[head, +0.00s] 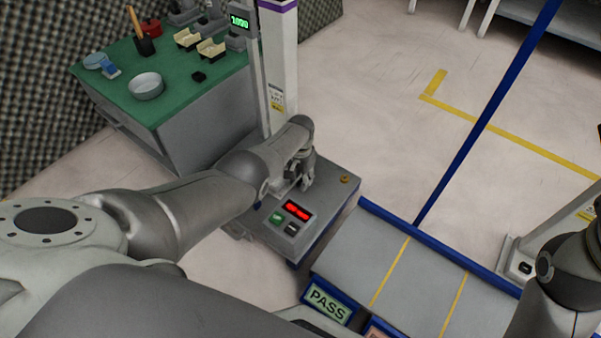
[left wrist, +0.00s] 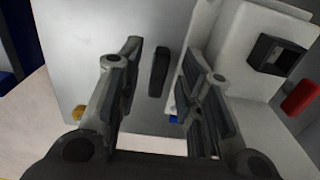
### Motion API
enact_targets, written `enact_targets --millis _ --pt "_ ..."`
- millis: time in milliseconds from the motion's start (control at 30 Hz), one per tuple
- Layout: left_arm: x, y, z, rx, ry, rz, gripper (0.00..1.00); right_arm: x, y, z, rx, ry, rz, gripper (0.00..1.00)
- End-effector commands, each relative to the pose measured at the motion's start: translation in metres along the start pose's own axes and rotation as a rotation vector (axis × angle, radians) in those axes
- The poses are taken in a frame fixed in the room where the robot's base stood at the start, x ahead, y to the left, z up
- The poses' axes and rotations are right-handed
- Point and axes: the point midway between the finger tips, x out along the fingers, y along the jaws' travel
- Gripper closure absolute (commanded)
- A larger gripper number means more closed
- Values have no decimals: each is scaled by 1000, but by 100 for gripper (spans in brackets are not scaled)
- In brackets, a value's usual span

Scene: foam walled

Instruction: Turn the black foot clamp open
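A small black bar, which looks like the black foot clamp (left wrist: 159,72), stands on the grey machine base in the left wrist view. It lies between my two left fingers, with a gap on both sides. My left gripper (left wrist: 162,70) is open around it, and I see no contact. In the head view my left gripper (head: 298,180) points down over the machine base (head: 335,205), close to the column. The clamp is hidden behind the gripper and arm there. My right arm shows at the lower right of the head view, but its gripper is out of the picture.
The base carries a red display (head: 296,210), a green button (head: 276,217) and a brass knob (head: 344,180). A white column (head: 285,60) rises behind. A green-topped bench (head: 185,90) stands left. A blue-edged tray (head: 385,275) with a PASS label lies right of the base.

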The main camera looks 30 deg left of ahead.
Motion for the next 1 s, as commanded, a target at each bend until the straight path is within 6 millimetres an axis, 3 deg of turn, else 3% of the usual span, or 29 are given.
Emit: enact_targets --millis 467,1000 --pt "-24 0 1 0 1 0 66 1 0 0 1 3 2 100" --pt "-95 0 -1 0 3 -1 66 1 0 0 1 4 2 100"
